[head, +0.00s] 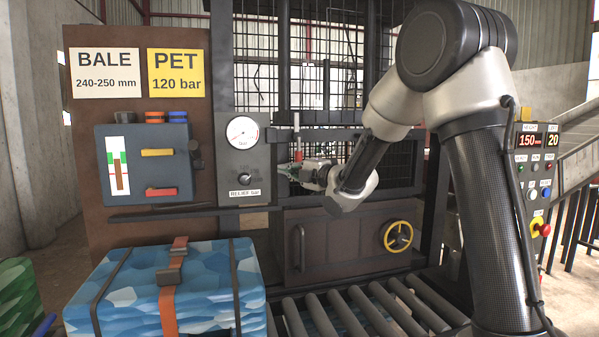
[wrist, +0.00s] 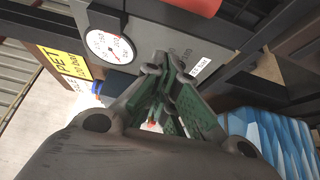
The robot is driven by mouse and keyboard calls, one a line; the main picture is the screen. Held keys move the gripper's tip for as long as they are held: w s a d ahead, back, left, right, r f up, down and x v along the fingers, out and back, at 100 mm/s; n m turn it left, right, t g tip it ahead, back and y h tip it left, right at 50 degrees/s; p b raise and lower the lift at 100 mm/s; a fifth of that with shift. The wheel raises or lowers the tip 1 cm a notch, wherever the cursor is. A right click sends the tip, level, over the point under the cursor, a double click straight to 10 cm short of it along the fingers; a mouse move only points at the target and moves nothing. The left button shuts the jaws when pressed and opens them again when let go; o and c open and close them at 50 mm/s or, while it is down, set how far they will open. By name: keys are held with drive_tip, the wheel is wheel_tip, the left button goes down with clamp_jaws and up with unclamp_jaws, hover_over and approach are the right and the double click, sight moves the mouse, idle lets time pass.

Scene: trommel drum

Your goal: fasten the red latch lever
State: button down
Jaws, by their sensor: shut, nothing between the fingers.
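A small upright red part (head: 298,155), which looks like the red latch lever, shows just right of the relief panel in the head view. A blurred red cylinder (wrist: 190,5) at the top edge of the wrist view may be the same part. My gripper (head: 287,168) is beside the panel, close to the red part and just below it; contact cannot be told. In the wrist view its green-padded fingers (wrist: 165,78) are together and empty, in front of the grey panel. The lever's pivot and catch are not clear.
The relief panel (head: 232,185) carries a gauge (head: 242,132) and a dark knob (head: 245,179). A blue-grey box (head: 120,165) has yellow and red handles. A blue strapped bale (head: 215,290) lies at front left, beside rollers (head: 350,315). A yellow handwheel (head: 398,236) is below.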

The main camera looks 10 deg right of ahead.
drive_tip(key=shift+w+d, duration=0.3)
drive_tip(key=shift+w, duration=0.35)
drive_tip(key=shift+w+d, duration=0.35)
drive_tip(key=shift+w, duration=0.3)
drive_tip(key=shift+w+d, duration=0.3)
drive_tip(key=shift+w, duration=0.35)
drive_tip(key=shift+d+f+n, duration=0.1)
drive_tip(key=shift+d+n, duration=0.4)
drive_tip(key=shift+w+d+r+n+g+h, duration=0.1)
drive_tip(key=shift+d+r+n+g+h, duration=0.6)
drive_tip(key=shift+d+n+h, duration=0.75)
drive_tip(key=shift+w+d+r+n+g+h, duration=0.1)
drive_tip(key=shift+d+r+n+g+h, duration=0.2)
drive_tip(key=shift+d+r+n+h, duration=1.1)
drive_tip(key=shift+d+r+n+g+h, duration=0.5)
drive_tip(key=shift+d+n+h, duration=0.35)
drive_tip(key=shift+d+n, duration=1.2)
drive_tip(key=shift+d+m, duration=0.25)
drive_tip(key=shift+m, duration=0.05)
drive_tip(key=shift+f, duration=0.15)
